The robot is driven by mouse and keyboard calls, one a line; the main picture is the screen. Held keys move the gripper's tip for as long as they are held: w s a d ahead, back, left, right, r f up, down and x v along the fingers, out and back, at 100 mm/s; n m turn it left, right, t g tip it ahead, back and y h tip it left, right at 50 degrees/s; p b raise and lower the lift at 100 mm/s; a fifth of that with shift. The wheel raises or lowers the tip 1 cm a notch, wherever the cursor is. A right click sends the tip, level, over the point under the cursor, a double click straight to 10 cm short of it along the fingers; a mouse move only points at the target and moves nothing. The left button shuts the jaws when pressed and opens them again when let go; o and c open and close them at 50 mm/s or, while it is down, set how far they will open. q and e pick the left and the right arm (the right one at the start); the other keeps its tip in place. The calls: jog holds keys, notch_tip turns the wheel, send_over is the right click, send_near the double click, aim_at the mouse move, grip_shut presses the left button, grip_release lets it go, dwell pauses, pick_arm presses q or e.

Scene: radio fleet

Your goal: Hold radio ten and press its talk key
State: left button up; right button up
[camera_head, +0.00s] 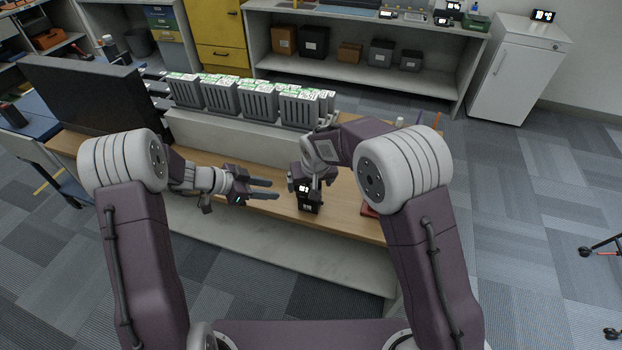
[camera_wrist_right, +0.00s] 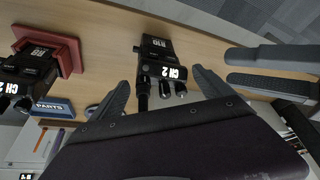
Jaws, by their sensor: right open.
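Radio ten (camera_wrist_right: 155,57) is a black handheld radio on the wooden table, marked R10 and CH 2, with an antenna and knobs. In the head view it shows as a dark block (camera_head: 308,204) at the table's front edge, partly hidden by my right gripper (camera_head: 308,182). In the right wrist view my right gripper (camera_wrist_right: 160,80) is open, one finger to each side of the radio's knob end; I see no contact. My left gripper (camera_head: 277,189) is open and empty, left of the radio, fingers pointing towards it. Its fingers also show in the right wrist view (camera_wrist_right: 229,66). The talk key cannot be made out.
A dark panel (camera_head: 88,95) stands at the left.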

grip_shut()
dwell(0.3)
pick_arm(q)
jog(key=shift+s, duration=0.1)
pick_arm(e)
jog(key=shift+s+f, duration=0.25)
dwell(0.6)
pick_arm(q)
grip_shut()
dwell(1.6)
